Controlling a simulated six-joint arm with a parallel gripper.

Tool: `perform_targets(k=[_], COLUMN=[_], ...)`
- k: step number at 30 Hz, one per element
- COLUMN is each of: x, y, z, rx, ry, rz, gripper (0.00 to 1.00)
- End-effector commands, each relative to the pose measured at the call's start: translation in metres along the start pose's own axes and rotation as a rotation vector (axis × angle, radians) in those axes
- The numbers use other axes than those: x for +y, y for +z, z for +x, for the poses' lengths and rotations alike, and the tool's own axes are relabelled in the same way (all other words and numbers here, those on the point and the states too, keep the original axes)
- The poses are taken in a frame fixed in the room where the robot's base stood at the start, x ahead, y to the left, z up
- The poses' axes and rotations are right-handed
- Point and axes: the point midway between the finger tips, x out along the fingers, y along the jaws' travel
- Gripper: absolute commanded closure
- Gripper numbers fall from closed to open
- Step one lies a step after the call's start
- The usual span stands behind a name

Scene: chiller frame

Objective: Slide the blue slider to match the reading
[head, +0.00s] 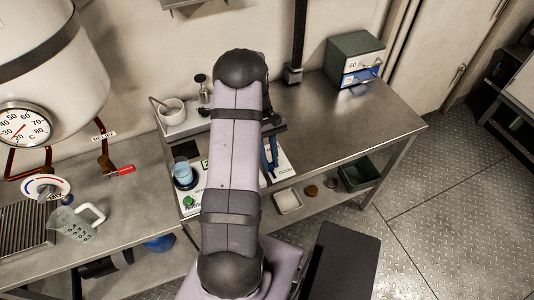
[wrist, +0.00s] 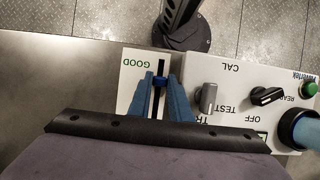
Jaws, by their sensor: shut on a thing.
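The blue slider (wrist: 159,81) sits in a dark vertical slot on a white panel marked GOOD (wrist: 134,85) in the wrist view. My gripper (wrist: 161,84) has its blue fingers around the slider, shut on it, with the slot between them. In the head view my gripper (head: 270,154) comes down on the same panel (head: 284,171), and my arm hides part of the instrument. A greenish display at the instrument's edge shows only partly in the wrist view, and its reading cannot be made out.
The instrument carries a grey knob (wrist: 208,98), a black knob (wrist: 267,96) and a green button (wrist: 310,89). The steel bench (head: 350,125) is clear to the right, before a drawer box (head: 354,58). A round dial (head: 24,128) is at left.

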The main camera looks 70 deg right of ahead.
Motion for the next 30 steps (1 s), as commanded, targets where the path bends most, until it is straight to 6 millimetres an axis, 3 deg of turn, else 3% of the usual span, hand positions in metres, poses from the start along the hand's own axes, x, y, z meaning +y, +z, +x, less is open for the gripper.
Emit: perform_targets(k=[6, 17, 18, 30], x=[0.000, 0.000, 0.000, 0.000], y=[0.025, 0.029, 0.029, 0.027], z=[0.008, 0.011, 0.011, 0.008], rx=[-0.002, -0.004, -0.004, 0.000], ry=[-0.001, -0.001, -0.001, 0.000], rz=[0.001, 0.000, 0.000, 0.000], gripper=[1.00, 1.00, 0.75, 0.73])
